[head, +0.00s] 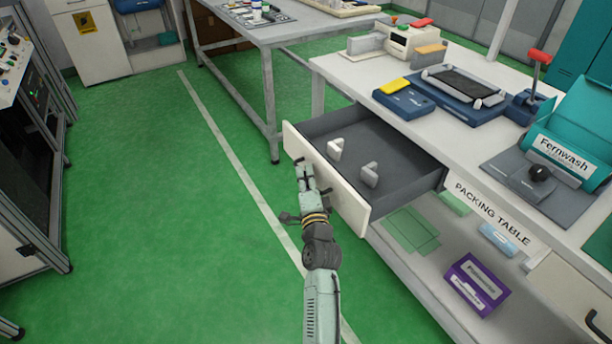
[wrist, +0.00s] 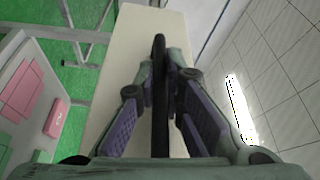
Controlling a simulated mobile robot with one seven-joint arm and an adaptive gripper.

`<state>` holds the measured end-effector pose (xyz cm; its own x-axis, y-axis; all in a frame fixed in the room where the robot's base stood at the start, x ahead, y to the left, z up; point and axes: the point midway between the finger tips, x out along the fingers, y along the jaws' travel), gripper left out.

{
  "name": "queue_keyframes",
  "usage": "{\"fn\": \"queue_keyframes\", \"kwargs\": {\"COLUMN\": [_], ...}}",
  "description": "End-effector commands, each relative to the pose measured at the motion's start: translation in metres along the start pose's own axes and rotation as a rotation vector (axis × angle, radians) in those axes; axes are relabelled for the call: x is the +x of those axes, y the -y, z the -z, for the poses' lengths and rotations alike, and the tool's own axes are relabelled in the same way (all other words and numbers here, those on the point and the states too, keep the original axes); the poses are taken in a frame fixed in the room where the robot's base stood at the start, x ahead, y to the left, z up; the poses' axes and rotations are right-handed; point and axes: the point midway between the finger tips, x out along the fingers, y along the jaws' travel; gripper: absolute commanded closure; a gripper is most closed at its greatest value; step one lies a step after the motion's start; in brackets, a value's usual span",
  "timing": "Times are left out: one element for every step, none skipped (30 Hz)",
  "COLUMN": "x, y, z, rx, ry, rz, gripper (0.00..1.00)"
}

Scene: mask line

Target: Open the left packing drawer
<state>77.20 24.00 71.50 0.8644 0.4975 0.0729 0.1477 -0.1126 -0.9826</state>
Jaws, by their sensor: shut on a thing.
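The left packing drawer (head: 352,208) is pulled well out from under the packing table (head: 345,75) in the head view. Its inside is dark grey and holds two small whitish pieces, one (head: 335,150) near the front and one (head: 369,175) to its right. My gripper (head: 306,178) is at the outer face of the cream drawer front. In the wrist view, my gripper (wrist: 164,85) has its fingers closed around the black bar handle (wrist: 160,110), which stands in front of the cream panel (wrist: 120,70). In the head view the handle is mostly hidden by my gripper.
Green floor (head: 150,220) lies clear left of the drawer. A second drawer with a handle (head: 598,325) is at the lower right. A purple box (head: 477,285) sits on the shelf below. A grey bench (head: 290,30) stands behind and a machine rack (head: 25,150) at the left.

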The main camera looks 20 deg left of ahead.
Motion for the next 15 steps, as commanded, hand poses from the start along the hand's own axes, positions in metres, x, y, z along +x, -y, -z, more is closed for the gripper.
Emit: {"fn": "queue_keyframes", "kwargs": {"x": [-0.0002, -0.0002, -0.0002, -0.0002, -0.0002, -0.0001, -0.0001, -0.0001, -0.0001, -0.0001, -0.0001, 0.0000, 0.0000, 0.0000, 0.0000], "y": [-0.0009, -0.0009, -0.0008, -0.0008, -0.0008, -0.0007, -0.0006, -0.0006, -0.0005, -0.0004, -0.0004, -0.0003, -0.0003, -0.0002, -0.0002], "z": [0.0006, 0.0006, 0.0006, 0.0006, 0.0006, 0.0006, 0.0005, 0.0005, 0.0005, 0.0004, 0.0004, 0.0004, 0.0004, 0.0003, 0.0003], "rx": [-0.001, -0.001, -0.001, -0.001, -0.001, -0.001, -0.001, -0.001, -0.001, -0.001, 0.000, 0.000, 0.000, 0.000, 0.000], "ry": [-0.001, -0.001, -0.001, -0.001, -0.001, -0.001, -0.001, -0.001, -0.001, -0.001, -0.001, -0.001, -0.001, 0.000, 0.000], "rz": [-0.002, -0.002, -0.002, -0.001, -0.001, -0.001, -0.001, -0.001, -0.001, -0.001, -0.001, -0.001, -0.001, 0.000, 0.000], "gripper": [1.00, 0.89, 0.87, 0.85, 0.83, 0.80, 0.78, 0.76, 0.73, 0.71, 0.70, 0.70, 0.70, 0.70, 0.70]}}
